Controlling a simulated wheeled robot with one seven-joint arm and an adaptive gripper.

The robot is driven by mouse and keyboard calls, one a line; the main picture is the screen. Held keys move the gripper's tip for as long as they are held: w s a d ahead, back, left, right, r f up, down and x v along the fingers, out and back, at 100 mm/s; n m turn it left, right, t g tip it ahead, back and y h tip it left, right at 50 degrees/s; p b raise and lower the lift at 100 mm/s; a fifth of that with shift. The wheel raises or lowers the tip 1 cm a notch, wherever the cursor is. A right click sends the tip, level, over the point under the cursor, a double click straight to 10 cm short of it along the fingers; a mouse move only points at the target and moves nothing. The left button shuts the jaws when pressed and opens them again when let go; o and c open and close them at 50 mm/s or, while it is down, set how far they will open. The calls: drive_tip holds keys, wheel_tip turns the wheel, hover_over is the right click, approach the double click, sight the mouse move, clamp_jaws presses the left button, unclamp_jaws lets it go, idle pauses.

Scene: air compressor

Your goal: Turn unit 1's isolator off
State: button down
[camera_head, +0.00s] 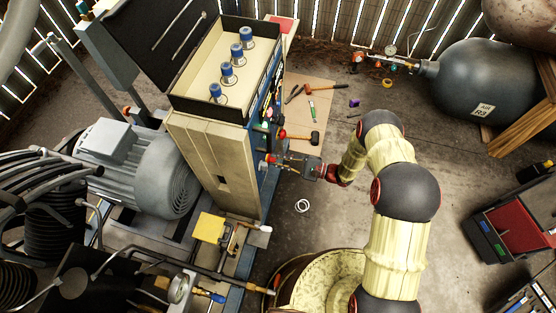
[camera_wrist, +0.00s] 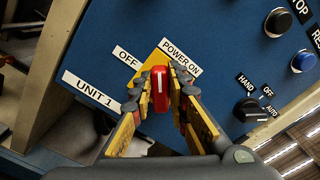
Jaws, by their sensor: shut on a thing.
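Unit 1's isolator is a red handle (camera_wrist: 160,88) on a yellow plate (camera_wrist: 146,70) on the blue panel, in the wrist view. A white OFF label (camera_wrist: 127,58) is at its upper left and a POWER ON label (camera_wrist: 180,57) at its upper right. The handle's white mark points up in the picture, between these two labels. The UNIT 1 label (camera_wrist: 88,89) is at the left. My gripper (camera_wrist: 164,92) is shut on the red handle, a finger on each side. In the head view my gripper (camera_head: 273,159) is at the cabinet's blue side; the handle is mostly hidden there.
Right of the isolator are a black HAND/OFF/AUTO selector (camera_wrist: 247,110), a black button (camera_wrist: 278,21) and a blue button (camera_wrist: 303,62). A grey motor (camera_head: 150,165) stands left of the cabinet (camera_head: 210,150). Tools such as a mallet (camera_head: 300,136) lie on a board behind my gripper.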

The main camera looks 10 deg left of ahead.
drive_tip(key=shift+s+f+n+b, duration=0.15)
drive_tip(key=shift+n+b, duration=0.45)
drive_tip(key=shift+n, duration=1.05)
drive_tip(key=shift+s+f+n+b, duration=0.1)
drive_tip(key=shift+f+n+b, duration=0.4)
drive_tip(key=shift+n, duration=1.1)
drive_tip(key=shift+s+n+b, duration=0.1)
drive_tip(key=shift+n+b, duration=0.65)
drive_tip(key=shift+n, duration=0.9)
drive_tip(key=c, duration=1.7)
unclamp_jaws()
drive_tip(key=shift+w, duration=0.1)
drive_tip(key=d, duration=0.4)
drive_tip(key=s+d, duration=0.1)
drive_tip(key=d, duration=0.6)
drive_tip(key=shift+s+d, duration=0.35)
drive_tip(key=shift+d, duration=0.05)
